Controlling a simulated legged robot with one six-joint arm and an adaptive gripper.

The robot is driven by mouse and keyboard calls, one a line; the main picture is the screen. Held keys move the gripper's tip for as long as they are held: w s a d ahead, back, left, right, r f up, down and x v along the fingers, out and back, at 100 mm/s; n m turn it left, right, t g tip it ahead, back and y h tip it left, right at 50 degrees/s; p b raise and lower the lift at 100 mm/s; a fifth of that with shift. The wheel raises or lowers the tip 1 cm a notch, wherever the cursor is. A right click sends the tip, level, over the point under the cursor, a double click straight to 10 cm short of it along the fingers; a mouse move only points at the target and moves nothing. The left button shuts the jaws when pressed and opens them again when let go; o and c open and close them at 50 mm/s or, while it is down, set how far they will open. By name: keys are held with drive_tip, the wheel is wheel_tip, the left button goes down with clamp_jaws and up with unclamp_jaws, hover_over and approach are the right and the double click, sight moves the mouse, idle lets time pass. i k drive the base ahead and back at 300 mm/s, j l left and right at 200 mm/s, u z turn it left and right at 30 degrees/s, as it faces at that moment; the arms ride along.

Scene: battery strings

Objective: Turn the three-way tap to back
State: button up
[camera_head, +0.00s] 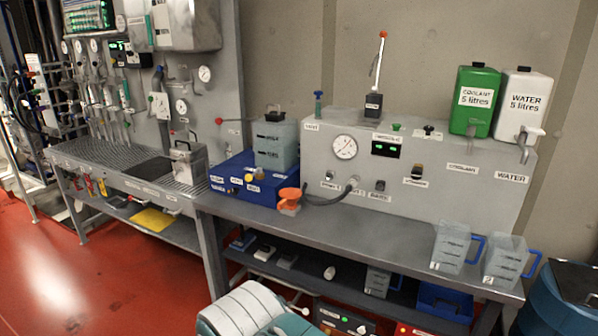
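I cannot tell for certain which fitting is the three-way tap, because the small labels are too blurred to read. The grey console (300,150) on the bench carries several candidates. A tall lever with a red knob (382,40) stands nearly upright on a black block (374,104) on its top. A blue-handled valve (318,100) stands at its top left corner. Small black fittings (416,172) sit on its front. A red-knobbed handle (219,121) sticks out from the wall panel further left. My gripper is not in view; part of my own body shows at the bottom centre.
A green coolant can (474,118) and a white water can (523,88) stand on the console. Two clear jugs (452,250) stand at the bench's right end. A blue box (232,184), an orange cup-like piece (289,200) and a hose are left. The red floor (130,280) front left is clear.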

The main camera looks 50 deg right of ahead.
sight(248, 178)
drive_tip(key=z, duration=1.05)
drive_tip(key=i+j+z, duration=0.25)
drive_tip(key=i, duration=0.25)
drive_tip(key=i+j+z, duration=0.2)
drive_tip(key=i, duration=0.3)
drive_tip(key=i+j+z, duration=0.25)
drive_tip(key=i, duration=0.2)
